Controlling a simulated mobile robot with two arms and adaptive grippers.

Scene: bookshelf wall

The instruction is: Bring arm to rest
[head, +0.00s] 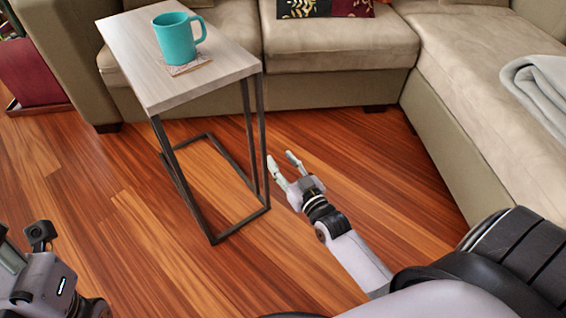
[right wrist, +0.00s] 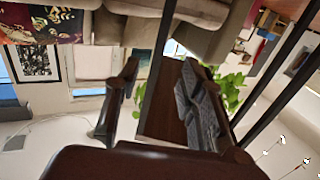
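My right arm reaches forward over the wooden floor. My right gripper (head: 281,160) is open and empty, close to the front right leg of the side table (head: 150,85) in the head view. In the right wrist view, the two fingers of my right gripper (right wrist: 160,68) stand apart with nothing held between them.
A teal mug (head: 178,40) stands on a coaster (head: 188,66) on the side table. A beige sofa (head: 335,48) runs along the back and right, with a grey blanket (head: 540,88) on it. A dark red object (head: 35,72) stands at far left. The floor between is clear.

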